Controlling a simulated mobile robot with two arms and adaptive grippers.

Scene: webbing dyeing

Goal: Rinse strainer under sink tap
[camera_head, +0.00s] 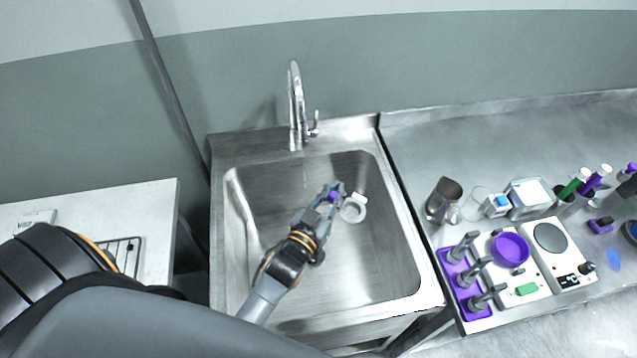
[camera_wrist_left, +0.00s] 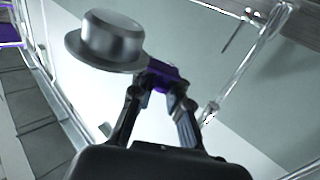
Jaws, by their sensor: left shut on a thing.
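The strainer (camera_head: 353,208) is a small round grey metal cup with a wide rim and a purple handle. My left gripper (camera_head: 335,194) is shut on the purple handle and holds the strainer over the sink basin. In the left wrist view the strainer (camera_wrist_left: 113,40) sits beyond the fingertips of the left gripper (camera_wrist_left: 160,85), to the upper left. The sink (camera_head: 335,275) is a steel basin. The chrome tap (camera_head: 297,105) stands at its back edge, behind and left of the strainer. No water shows. My right gripper is not in view.
Right of the sink, a steel counter holds a metal beaker (camera_head: 443,200), a purple rack (camera_head: 466,285) with grey-handled pieces, a purple bowl (camera_head: 510,249), a hot plate (camera_head: 558,252) and several tubes. A white table (camera_head: 157,215) stands at left. The basin is otherwise clear.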

